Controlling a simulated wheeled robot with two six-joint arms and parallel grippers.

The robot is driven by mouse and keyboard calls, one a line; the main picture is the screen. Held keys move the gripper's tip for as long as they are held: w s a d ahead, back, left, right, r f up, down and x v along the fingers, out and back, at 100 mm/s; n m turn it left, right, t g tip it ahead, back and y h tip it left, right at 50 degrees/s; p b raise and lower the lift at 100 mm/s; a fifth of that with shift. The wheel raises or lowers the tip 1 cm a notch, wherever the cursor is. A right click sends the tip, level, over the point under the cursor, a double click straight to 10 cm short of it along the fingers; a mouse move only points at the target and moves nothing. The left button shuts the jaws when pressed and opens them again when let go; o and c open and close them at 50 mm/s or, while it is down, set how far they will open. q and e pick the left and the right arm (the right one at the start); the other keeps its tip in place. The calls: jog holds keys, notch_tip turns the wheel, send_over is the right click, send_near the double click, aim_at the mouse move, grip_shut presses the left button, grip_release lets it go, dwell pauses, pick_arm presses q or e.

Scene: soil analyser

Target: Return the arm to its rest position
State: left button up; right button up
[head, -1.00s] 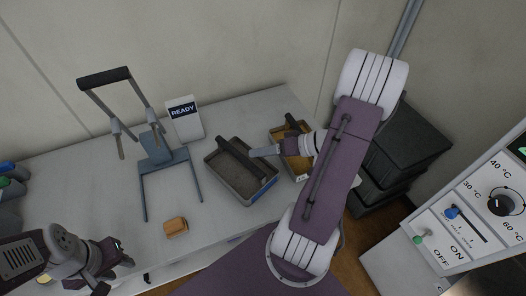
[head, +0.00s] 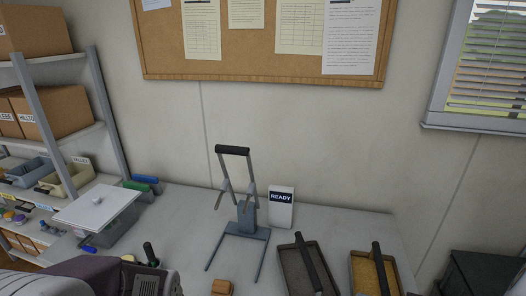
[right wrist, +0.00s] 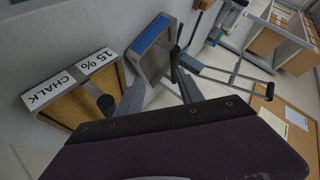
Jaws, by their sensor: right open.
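My right gripper (right wrist: 158,92) shows in the right wrist view with its two grey fingers apart and nothing between them. It is not in the head view. Beyond its fingers are a tray of brown material labelled "15% CHALK" (right wrist: 85,92) on the left and a grey tray with a blue end (right wrist: 152,38). Part of my left arm (head: 100,278) crosses the bottom left of the head view; its fingertips are not visible.
In the head view, a blue-grey lever frame (head: 247,215) stands mid-bench beside a "READY" sign (head: 281,208). A dark-handled tray (head: 290,262) and a brown-filled tray (head: 362,275) are at right. A small tan block (head: 222,287) lies in front. Shelving (head: 95,100) stands left.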

jog(key=w+a+r+n+g+y, duration=0.25)
jog(key=a+n, duration=0.25)
jog(key=a, duration=0.6)
jog(key=s+a+f+n+g+h+p, duration=0.15)
jog(key=s+a+n+g+h, duration=0.3)
jog(key=s+a+g, duration=0.45)
jog(key=w+d+f+m+t+h, duration=0.1)
jog(key=d+f+m+t+h, duration=0.1)
jog(key=d+m+t+h, duration=0.2)
jog(key=d+m+h, duration=0.2)
jog(key=d+m, duration=0.2)
jog(key=d, duration=0.1)
jog(key=shift+w+f, duration=0.15)
jog(key=shift+f, duration=0.2)
jog(key=shift+d+m, duration=0.1)
jog(key=shift+m, duration=0.15)
